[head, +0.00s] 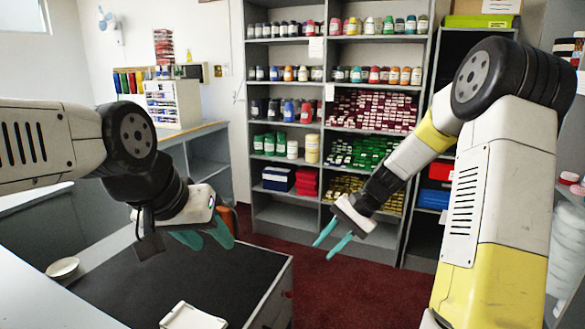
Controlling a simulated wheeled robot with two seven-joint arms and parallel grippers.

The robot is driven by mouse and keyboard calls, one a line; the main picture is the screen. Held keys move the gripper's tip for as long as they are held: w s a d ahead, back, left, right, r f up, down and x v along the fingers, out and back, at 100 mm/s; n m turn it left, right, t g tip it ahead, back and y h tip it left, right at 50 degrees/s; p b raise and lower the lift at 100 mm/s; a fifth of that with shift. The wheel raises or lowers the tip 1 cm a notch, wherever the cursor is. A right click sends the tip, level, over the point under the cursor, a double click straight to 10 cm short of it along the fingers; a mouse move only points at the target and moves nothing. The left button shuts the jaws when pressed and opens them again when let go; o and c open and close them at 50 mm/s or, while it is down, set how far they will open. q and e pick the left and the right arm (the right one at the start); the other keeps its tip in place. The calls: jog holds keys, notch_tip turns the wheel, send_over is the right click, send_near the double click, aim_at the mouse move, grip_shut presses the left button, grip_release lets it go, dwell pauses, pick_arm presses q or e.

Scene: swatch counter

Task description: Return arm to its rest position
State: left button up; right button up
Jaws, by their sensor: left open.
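My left gripper (206,236) hangs over the black-topped counter (228,285), its teal fingers pointing right and down with a gap between them. It holds nothing that I can see. An orange-brown object (227,219) shows partly behind its fingers; most of it is hidden. My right gripper (327,246) is to the right of the counter, over the dark red floor. Its two teal fingers are apart and nothing is between them.
A white tray-like object (193,317) lies at the counter's near edge, cut off by the frame. A small pale bowl (62,268) stands at the left. Shelves (332,215) with bottles and boxes stand behind. Red floor (375,292) is clear.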

jog(key=s+d+r+n+t+h, duration=0.2)
jog(key=s+r+n+t, duration=0.1)
jog(key=s+r, duration=0.5)
jog(key=s+d+r+n+t+h, duration=0.3)
jog(key=s+r, duration=0.5)
jog(key=s, duration=0.4)
jog(key=shift+r+n+t, duration=0.15)
jog(key=shift+n+t, duration=0.15)
jog(key=shift+n, duration=0.1)
jog(key=shift+s, duration=0.1)
